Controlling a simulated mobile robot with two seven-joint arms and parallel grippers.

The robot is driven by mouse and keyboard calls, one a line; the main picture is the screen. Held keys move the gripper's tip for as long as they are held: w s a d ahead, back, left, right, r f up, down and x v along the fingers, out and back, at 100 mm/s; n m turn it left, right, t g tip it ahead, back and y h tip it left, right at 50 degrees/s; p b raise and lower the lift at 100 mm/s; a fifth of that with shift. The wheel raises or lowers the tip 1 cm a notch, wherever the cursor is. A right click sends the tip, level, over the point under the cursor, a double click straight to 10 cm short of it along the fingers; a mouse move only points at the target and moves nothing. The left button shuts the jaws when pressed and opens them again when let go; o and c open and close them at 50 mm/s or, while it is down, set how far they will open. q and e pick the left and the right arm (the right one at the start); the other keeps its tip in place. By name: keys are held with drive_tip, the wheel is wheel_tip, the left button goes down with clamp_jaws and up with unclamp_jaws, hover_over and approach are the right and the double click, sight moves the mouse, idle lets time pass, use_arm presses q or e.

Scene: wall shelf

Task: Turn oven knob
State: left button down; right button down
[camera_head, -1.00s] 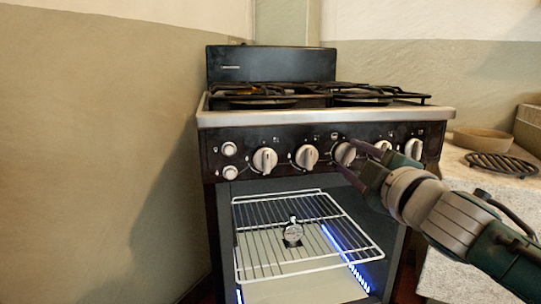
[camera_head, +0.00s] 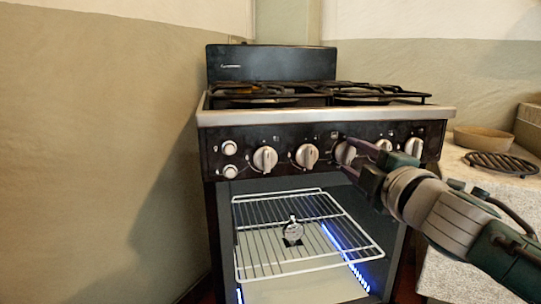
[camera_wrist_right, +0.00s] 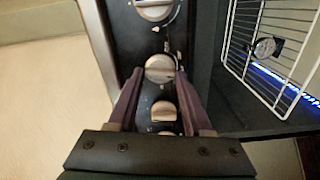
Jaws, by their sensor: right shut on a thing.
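The black stove (camera_head: 325,130) carries a row of silver knobs on its front panel. My right gripper (camera_head: 347,151) reaches in from the right and is shut on the middle oven knob (camera_head: 342,155), which its fingers partly hide. In the right wrist view, the two dark fingers of my right gripper (camera_wrist_right: 160,73) stand on either side of this oven knob (camera_wrist_right: 159,68). A neighbouring knob (camera_wrist_right: 155,9) is above it in that view, and others lie between the fingers nearer the palm. My left gripper is not in view.
The oven opening below the panel shows a wire rack (camera_head: 260,240) with a round dial on it. A counter at the right holds a bowl (camera_head: 483,141) and a black round grate (camera_head: 502,164). A wall stands close on the left.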

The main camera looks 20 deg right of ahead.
drive_tip(key=shift+c, duration=1.6)
unclamp_jaws()
drive_tip(key=shift+s, duration=0.1)
drive_tip(key=shift+s+a, duration=0.1)
drive_tip(key=shift+s, duration=0.15)
drive_tip(key=s+a+p, duration=0.1)
drive_tip(key=s, duration=0.8)
drive_tip(key=shift+a+p, duration=0.15)
drive_tip(key=shift+p, duration=0.25)
